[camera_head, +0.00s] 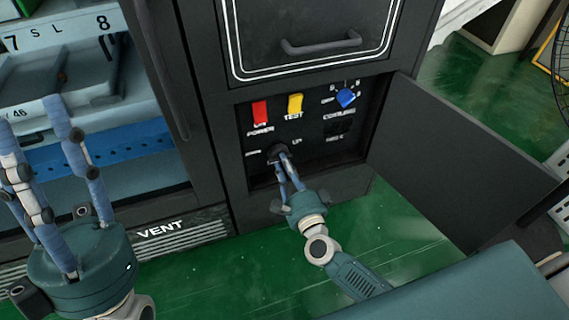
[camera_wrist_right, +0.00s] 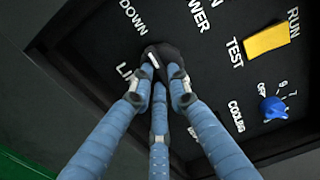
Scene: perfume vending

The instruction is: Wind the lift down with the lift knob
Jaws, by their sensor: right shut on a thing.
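The lift knob (camera_head: 277,152) is a dark round knob low on the black control panel, between the white words DOWN and UP. My right gripper (camera_head: 283,158) is shut on it from the front, and its fingers cover part of it. In the right wrist view the dark knob (camera_wrist_right: 165,58) sits between the blue fingertips, with a white mark on its face. The word DOWN (camera_wrist_right: 133,16) is beside it, and the lettering below is partly hidden by a finger. My left gripper (camera_head: 30,112) is open and empty in front of the shelves, its fingertips apart.
The panel also has a red power switch (camera_head: 260,112), a yellow test switch (camera_head: 295,104) and a blue cooling dial (camera_head: 346,97). An open black door (camera_head: 455,165) stands to the right of the panel. A drawer handle (camera_head: 321,44) is above. Green floor (camera_head: 260,265) lies in front.

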